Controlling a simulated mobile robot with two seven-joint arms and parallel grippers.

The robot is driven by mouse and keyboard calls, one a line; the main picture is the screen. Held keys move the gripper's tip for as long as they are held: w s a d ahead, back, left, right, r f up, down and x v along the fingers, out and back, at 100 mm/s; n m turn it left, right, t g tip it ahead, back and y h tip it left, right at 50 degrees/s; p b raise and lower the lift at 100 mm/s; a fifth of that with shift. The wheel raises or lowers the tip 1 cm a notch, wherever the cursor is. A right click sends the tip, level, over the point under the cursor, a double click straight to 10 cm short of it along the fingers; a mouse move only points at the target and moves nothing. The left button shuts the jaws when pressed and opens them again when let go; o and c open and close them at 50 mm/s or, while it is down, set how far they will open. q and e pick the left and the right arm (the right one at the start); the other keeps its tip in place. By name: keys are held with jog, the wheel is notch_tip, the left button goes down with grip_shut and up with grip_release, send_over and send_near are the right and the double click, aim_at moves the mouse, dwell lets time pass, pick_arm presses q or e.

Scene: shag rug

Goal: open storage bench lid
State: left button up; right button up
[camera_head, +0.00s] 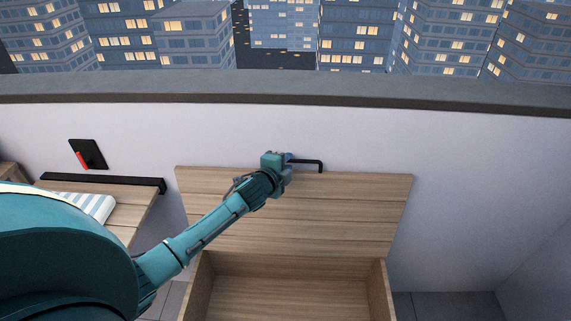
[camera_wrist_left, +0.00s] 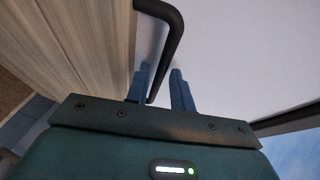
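The storage bench lid (camera_head: 340,215) is a wooden panel standing raised, close to the white wall behind it. The bench box (camera_head: 290,298) below it is uncovered, and its inside shows as empty where I can see it. A black bar handle (camera_head: 308,162) sits at the lid's top edge; it also shows in the left wrist view (camera_wrist_left: 174,40). My left gripper (camera_head: 288,160) is at the left part of this handle. In the left wrist view its two blue fingers (camera_wrist_left: 162,88) are apart, with the bar reaching between them. My right gripper is not in view.
A white wall (camera_head: 450,160) with a dark ledge runs behind the bench. To the left are another wooden surface (camera_head: 135,215) with a striped cloth (camera_head: 96,206) and a black wall plate with a red part (camera_head: 88,154). Tiled floor shows right of the bench.

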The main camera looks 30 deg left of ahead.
pick_arm(q)
grip_shut()
